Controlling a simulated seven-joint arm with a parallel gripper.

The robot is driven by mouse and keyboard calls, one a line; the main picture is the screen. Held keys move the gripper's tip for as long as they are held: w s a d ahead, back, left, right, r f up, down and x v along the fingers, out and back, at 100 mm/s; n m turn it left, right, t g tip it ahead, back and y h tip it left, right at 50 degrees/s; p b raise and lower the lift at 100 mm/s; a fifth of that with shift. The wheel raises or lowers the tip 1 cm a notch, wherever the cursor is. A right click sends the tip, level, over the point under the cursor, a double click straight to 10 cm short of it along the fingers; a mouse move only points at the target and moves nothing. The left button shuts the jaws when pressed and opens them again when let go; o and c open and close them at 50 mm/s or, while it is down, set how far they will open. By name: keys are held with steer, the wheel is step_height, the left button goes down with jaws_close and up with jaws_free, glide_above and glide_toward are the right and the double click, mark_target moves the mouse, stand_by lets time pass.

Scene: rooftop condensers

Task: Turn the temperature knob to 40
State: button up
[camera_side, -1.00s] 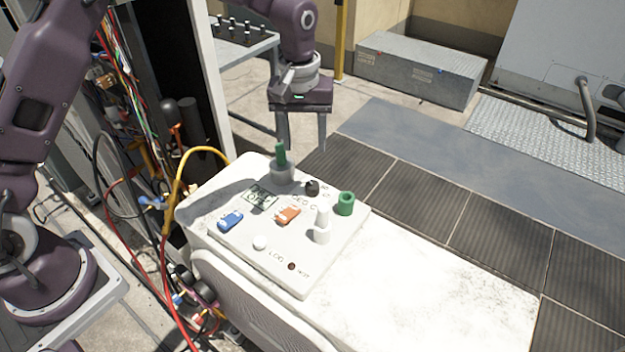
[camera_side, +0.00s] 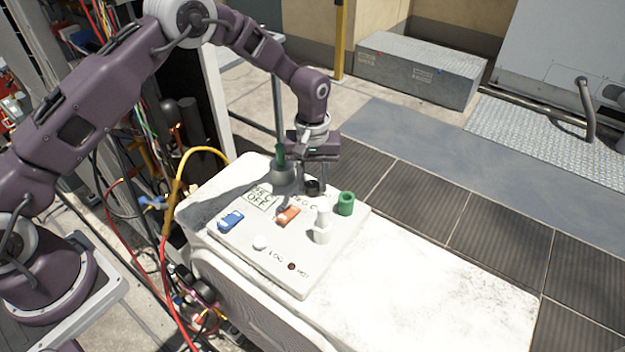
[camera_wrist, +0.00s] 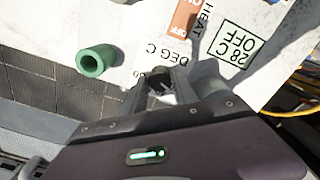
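The black temperature knob (camera_side: 313,188) sits on the white control panel (camera_side: 272,265) by the "DEG C" label; it also shows in the wrist view (camera_wrist: 159,79). My gripper (camera_side: 311,178) is down at the panel, pointing downward over the knob. In the wrist view my gripper (camera_wrist: 174,76) has its fingers apart with the knob between them, nearer the left finger. A gap seems to show on the right side; contact is unclear. The display (camera_wrist: 238,44) reads "28 C OFF". The knob's pointer is not readable, and part of its scale is hidden.
The panel also holds an orange switch (camera_side: 288,216), a blue switch (camera_side: 230,220), a white button (camera_side: 260,243) and a dark red lamp (camera_side: 291,266). A green ring (camera_side: 346,203), a white post (camera_side: 323,228) and a grey holder (camera_side: 281,173) with a green peg stand close around the knob.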

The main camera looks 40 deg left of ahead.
jaws_close()
steer(key=shift+m, duration=0.3)
steer(key=m, duration=0.4)
steer(key=shift+d+m, duration=0.1)
steer(key=shift+m, duration=1.9)
steer(key=o, duration=0.5)
jaws_free()
